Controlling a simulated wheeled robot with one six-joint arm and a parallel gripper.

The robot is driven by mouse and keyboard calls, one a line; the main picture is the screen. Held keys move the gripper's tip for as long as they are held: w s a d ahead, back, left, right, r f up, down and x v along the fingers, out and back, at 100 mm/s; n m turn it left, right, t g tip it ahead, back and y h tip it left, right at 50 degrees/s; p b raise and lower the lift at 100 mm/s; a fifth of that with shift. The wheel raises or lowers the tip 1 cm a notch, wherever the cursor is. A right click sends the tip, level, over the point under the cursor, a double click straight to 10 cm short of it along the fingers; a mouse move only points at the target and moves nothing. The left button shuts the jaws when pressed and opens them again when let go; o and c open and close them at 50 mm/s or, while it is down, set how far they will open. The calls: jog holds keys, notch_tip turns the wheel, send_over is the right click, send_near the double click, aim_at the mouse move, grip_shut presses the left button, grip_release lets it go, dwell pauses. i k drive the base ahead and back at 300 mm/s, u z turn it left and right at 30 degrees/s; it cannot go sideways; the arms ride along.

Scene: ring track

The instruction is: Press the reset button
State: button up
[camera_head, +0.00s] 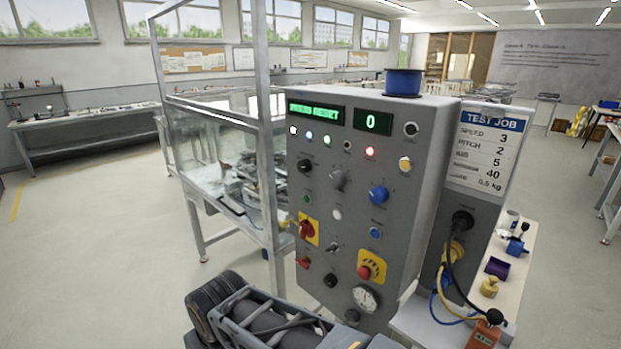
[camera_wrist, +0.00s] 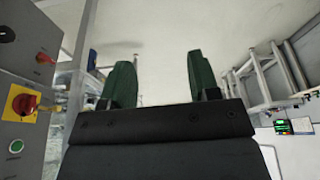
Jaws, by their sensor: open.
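The grey control panel (camera_head: 320,240) fills the middle of the head view. Its green display (camera_head: 314,111) appears to read "PRESS RESET", and a second display (camera_head: 373,122) reads 0. The panel has a blue button (camera_head: 376,233), a white button (camera_head: 337,214), a small green button (camera_head: 306,199) and a yellowish button (camera_head: 405,164). Their labels are too small to read, so I cannot tell which is reset. My gripper (camera_wrist: 160,82) shows in the wrist view, open and empty between two green fingers. Part of a grey panel with a green button (camera_wrist: 15,146) lies to its left, apart from it.
A glazed frame stands left. A side shelf holds small parts and cables. The floor at left is clear.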

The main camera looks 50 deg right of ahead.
aim_at(375, 234)
jog(key=k, duration=0.5)
jog(key=z, duration=0.7)
jog(key=i, duration=0.35)
jog(key=z, duration=0.95)
